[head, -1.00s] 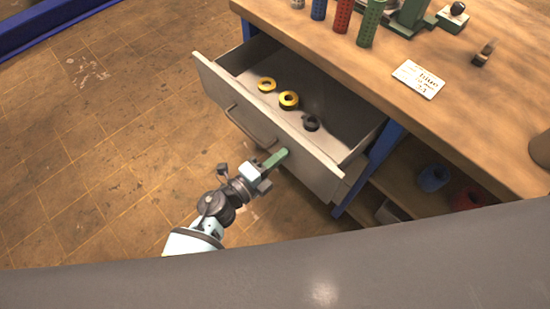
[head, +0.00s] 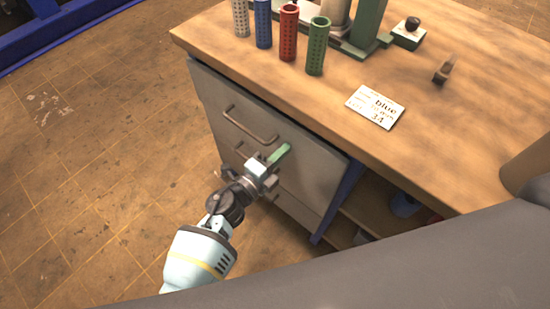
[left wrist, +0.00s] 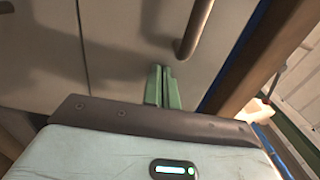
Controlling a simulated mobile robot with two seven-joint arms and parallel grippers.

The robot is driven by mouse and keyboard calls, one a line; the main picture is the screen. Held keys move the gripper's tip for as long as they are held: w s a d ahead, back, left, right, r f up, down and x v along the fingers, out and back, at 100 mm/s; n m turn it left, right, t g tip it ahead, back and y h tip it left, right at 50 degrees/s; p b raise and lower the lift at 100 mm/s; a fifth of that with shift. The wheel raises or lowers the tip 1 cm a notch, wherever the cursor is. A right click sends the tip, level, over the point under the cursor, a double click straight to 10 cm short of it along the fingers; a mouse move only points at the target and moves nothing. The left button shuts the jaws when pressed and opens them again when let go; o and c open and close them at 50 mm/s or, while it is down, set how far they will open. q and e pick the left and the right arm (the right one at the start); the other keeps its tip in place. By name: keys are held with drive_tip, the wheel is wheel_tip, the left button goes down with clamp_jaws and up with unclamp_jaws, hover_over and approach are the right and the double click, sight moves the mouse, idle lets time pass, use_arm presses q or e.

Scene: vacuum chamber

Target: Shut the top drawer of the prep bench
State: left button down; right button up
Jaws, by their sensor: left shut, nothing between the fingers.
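The top drawer (head: 228,98) of the prep bench (head: 420,130) looks flush, or nearly flush, under the bench top in the head view. Its inside is hidden. Its bar handle (head: 250,124) sits on the grey front, and a bar also shows in the left wrist view (left wrist: 194,28). My left gripper (head: 281,153) is shut and empty, its green fingertips at the drawer front, right of and below the handle. In the left wrist view the closed fingers (left wrist: 162,86) point at the grey front; whether they touch it I cannot tell. My right gripper is not in view.
White, blue, red and green perforated cylinders (head: 318,46) stand on the bench top near its left edge. A printed card (head: 375,106) and a small brush-like item (head: 443,72) lie there too. Open shelving is right of the drawers. The floor at left is clear.

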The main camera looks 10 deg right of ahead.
use_arm(q)
drive_tip(key=shift+w+d+r, duration=0.15)
drive_tip(key=shift+w+d, duration=0.2)
drive_tip(key=shift+d, duration=0.2)
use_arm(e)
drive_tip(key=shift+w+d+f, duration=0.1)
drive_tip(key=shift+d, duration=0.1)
use_arm(q)
drive_tip(key=shift+r, duration=0.15)
